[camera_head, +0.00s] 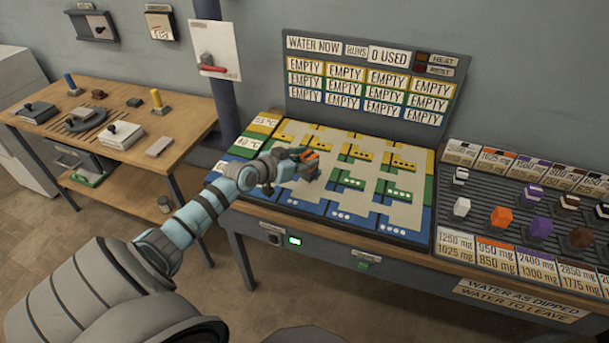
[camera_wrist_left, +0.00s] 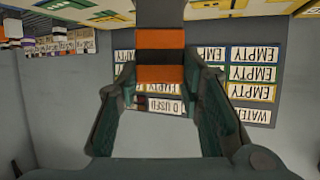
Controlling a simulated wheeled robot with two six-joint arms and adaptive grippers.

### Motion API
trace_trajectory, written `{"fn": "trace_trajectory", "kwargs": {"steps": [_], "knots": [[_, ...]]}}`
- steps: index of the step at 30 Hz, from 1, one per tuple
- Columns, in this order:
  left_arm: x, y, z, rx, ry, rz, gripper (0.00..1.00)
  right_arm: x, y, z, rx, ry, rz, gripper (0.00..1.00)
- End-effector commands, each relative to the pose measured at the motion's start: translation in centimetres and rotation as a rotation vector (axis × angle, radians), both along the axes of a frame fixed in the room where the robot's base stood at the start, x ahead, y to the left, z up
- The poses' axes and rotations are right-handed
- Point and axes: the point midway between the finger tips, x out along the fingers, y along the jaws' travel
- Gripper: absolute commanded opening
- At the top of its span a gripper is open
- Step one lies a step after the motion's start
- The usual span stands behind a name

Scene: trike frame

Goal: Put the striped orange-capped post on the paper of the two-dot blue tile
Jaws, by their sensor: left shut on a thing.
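My left gripper (camera_head: 298,162) is over the left part of the tile board (camera_head: 385,237). It is shut on the striped orange-capped post (camera_head: 312,156), whose orange and black bands show between the fingers in the left wrist view (camera_wrist_left: 160,60). The post is above the board; its lower end and any contact are hard to make out. Blue tiles line the board's front edge. The two-dot blue tile (camera_head: 292,200) seems to be just in front of and below the gripper; its dots are small. My right gripper is out of view.
A sign panel (camera_head: 375,55) with EMPTY labels stands behind the board. A dark ribbed rack (camera_head: 480,232) with several capped posts, including an orange one (camera_head: 501,217), lies at right. A wooden table (camera_head: 185,115) with tools stands at left.

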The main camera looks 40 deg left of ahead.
Motion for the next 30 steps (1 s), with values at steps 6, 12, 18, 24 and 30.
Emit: {"fn": "trace_trajectory", "kwargs": {"steps": [6,12,18,24,30], "knots": [[0.0,0.0,-4.1,-0.001,-0.002,0.0,0.0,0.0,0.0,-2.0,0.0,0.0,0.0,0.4],[0.1,0.0,-6.5,0.002,-0.004,-0.001,0.0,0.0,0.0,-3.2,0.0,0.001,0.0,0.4],[0.0,0.0,-6.3,0.003,-0.003,-0.001,0.0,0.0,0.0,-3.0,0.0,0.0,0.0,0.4],[0.0,0.0,-6.6,0.001,-0.002,-0.002,0.45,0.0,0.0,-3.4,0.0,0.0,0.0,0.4],[0.0,0.0,-6.6,0.001,-0.002,-0.002,0.54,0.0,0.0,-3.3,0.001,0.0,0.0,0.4]]}}
